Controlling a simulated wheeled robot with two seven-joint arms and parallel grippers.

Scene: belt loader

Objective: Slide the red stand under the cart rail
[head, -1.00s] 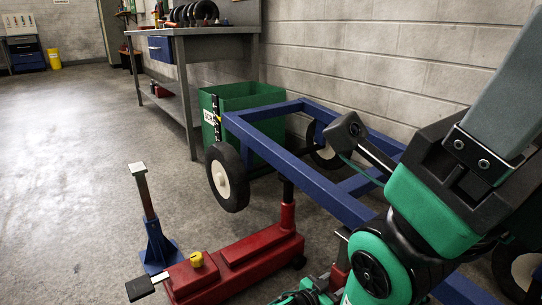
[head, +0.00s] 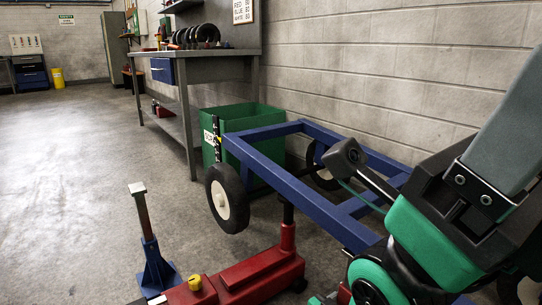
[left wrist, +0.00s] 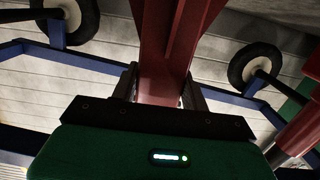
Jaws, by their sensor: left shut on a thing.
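In the left wrist view my left gripper (left wrist: 163,90) is shut on the red stand (left wrist: 168,45), with one finger on each side of its red metal. Only part of the stand shows; its base and top are hidden or out of frame. The blue cart rail (head: 290,185) runs diagonally across the head view, and blue frame (left wrist: 95,63) also shows in the wrist view. My green and black arm covers the rail's near end in the head view, and the gripper on it is out of that frame.
The cart's black wheel (head: 229,199), a green bin (head: 266,117) and a workbench (head: 205,53) are beyond. Open floor lies to the left.

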